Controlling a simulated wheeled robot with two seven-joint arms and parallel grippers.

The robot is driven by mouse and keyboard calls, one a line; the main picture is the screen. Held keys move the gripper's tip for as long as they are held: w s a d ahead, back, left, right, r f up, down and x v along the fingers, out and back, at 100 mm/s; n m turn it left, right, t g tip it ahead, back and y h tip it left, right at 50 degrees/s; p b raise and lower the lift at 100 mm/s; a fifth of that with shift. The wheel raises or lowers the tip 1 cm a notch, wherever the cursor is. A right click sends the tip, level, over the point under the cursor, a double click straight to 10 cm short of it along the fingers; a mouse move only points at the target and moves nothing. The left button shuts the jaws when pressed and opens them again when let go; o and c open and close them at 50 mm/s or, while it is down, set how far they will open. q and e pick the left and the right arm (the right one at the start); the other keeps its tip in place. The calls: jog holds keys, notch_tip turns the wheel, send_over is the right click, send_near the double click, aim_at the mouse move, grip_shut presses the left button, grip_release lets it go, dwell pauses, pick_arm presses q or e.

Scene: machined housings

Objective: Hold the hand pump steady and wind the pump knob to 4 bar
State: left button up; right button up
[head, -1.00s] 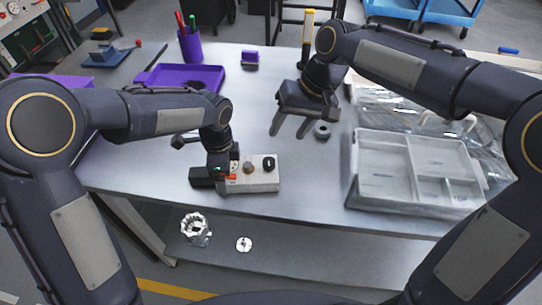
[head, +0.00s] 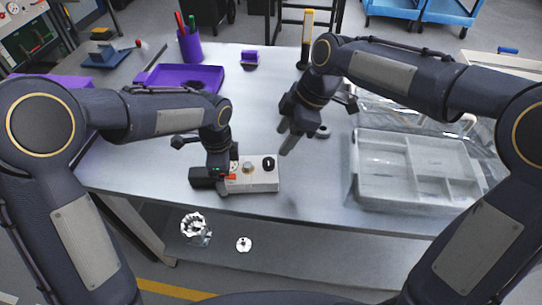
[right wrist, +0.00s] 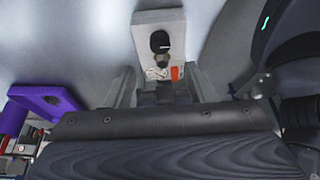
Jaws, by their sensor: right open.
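The hand pump (head: 258,183) is a pale box lying near the front edge of the table, with a black pump knob (head: 268,162) on top near its right end. My left gripper (head: 215,176) is at the pump's left end, beside orange markings; its jaws are hidden, so I cannot tell whether they grip. My right gripper (head: 288,138) is open and empty, above the table behind and to the right of the knob. In the right wrist view its open fingers (right wrist: 163,88) show with the pump (right wrist: 145,22) and knob (right wrist: 159,41) beyond them.
A grey divided tray (head: 400,200) stands at the right. A purple tray (head: 205,76), purple pen cup (head: 190,46) and purple block (head: 250,58) are at the back. Metal parts (head: 194,228) sit on a lower shelf.

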aim_at(269, 161)
jog(key=x, duration=0.8)
jog(key=shift+a+f, duration=0.15)
jog(key=shift+f, duration=0.15)
jog(key=c, duration=1)
